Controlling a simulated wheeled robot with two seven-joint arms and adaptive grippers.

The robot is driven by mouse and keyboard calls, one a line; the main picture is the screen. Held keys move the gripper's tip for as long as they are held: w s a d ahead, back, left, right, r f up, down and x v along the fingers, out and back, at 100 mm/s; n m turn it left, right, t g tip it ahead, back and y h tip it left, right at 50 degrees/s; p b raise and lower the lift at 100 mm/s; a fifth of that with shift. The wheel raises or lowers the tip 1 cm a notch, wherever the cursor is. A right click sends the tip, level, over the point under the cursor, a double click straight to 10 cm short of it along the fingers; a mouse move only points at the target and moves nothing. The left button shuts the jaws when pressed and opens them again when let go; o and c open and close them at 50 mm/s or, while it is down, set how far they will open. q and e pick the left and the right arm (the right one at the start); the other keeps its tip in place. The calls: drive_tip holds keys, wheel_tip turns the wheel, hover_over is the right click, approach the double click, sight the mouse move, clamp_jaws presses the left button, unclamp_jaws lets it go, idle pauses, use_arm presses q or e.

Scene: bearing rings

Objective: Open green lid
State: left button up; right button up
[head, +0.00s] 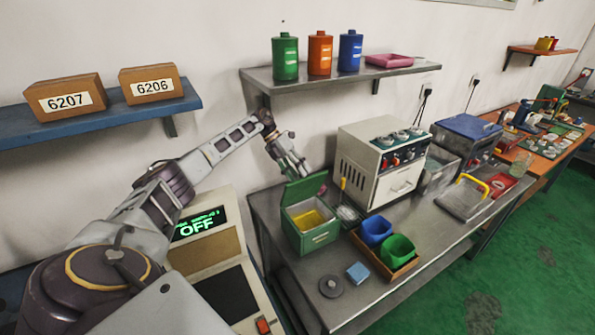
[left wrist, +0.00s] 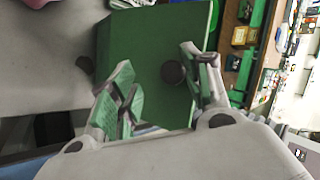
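A green box (head: 318,240) stands on the grey metal table, with yellow showing inside. Its green lid (head: 303,188) stands raised at the back edge of the box, so the box is open at the top. My left gripper (head: 298,168) is just above and behind the raised lid. In the left wrist view, the lid (left wrist: 145,50) fills the middle, with a dark round knob (left wrist: 172,73) on it. The left gripper's fingers (left wrist: 163,88) are spread apart, one to each side of the knob in the picture, with nothing held. My right gripper is not in view.
A white device with knobs (head: 382,160) stands right of the box. A wooden tray (head: 402,268) holds blue and green cups in front of it. A dark disc (head: 332,286) and blue block (head: 358,272) lie nearby. A shelf (head: 335,74) with canisters hangs above.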

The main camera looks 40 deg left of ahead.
use_arm(q)
drive_tip(key=shift+w+d+r, duration=0.1)
drive_tip(key=shift+w+d, duration=0.1)
drive_tip(key=shift+w, duration=0.1)
drive_tip(key=shift+r, duration=0.1)
drive_tip(key=v, duration=0.7)
drive_tip(key=shift+a, duration=0.15)
idle(0.3)
drive_tip(key=shift+s, duration=0.1)
idle(0.5)
